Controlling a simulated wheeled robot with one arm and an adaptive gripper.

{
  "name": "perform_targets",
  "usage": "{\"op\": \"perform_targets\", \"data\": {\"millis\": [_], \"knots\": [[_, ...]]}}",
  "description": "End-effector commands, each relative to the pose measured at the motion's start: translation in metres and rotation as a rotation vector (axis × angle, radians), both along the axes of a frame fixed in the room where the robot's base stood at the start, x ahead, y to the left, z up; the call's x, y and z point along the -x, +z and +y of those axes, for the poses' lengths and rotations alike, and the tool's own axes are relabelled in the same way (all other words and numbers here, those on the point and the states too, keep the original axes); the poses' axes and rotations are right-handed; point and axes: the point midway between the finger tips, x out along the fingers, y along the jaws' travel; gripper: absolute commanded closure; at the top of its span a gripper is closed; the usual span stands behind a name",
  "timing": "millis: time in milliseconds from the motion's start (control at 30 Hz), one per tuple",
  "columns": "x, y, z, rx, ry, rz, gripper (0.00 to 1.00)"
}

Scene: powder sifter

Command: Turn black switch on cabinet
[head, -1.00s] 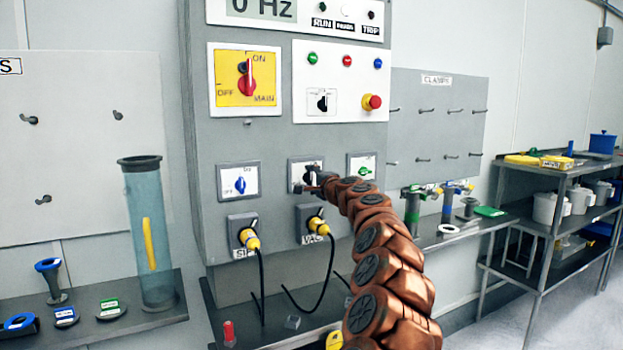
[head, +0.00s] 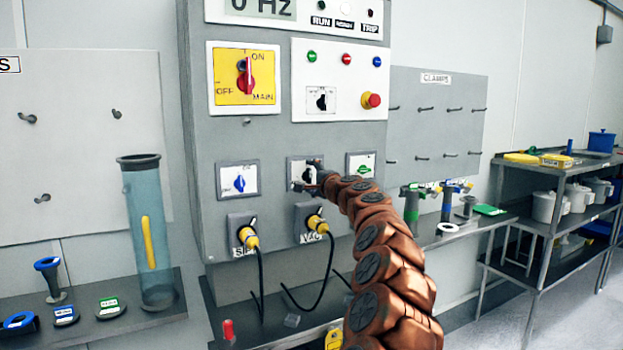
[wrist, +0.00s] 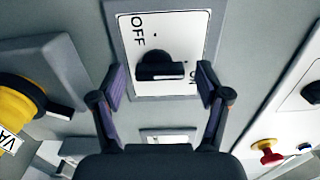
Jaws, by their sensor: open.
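The grey cabinet (head: 280,145) stands in the middle of the head view. A black switch (wrist: 158,66) sits on a white plate marked OFF and ON in the wrist view. The same plate (head: 293,163) is partly hidden by my arm in the head view, between the blue and green switches. My gripper (wrist: 161,88) is open, with one finger on either side of the black switch and gaps between. In the head view my gripper (head: 307,178) is at the plate. Whether the fingertips touch the plate I cannot tell.
A blue switch (head: 239,180) is to the left and a green switch (head: 362,167) to the right. Yellow plugs (head: 318,224) with cables sit below. A second black switch (head: 321,100) and a red emergency button (head: 371,100) are above. A shelf (head: 560,200) stands at the right.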

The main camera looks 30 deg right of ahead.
Motion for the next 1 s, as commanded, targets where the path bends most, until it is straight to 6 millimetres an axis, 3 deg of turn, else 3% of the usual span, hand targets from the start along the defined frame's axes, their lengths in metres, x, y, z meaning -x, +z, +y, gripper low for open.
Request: {"op": "perform_targets", "data": {"millis": [1000], "knots": [[0.074, 0.001, 0.006, -0.001, 0.002, -0.001, 0.24]]}}
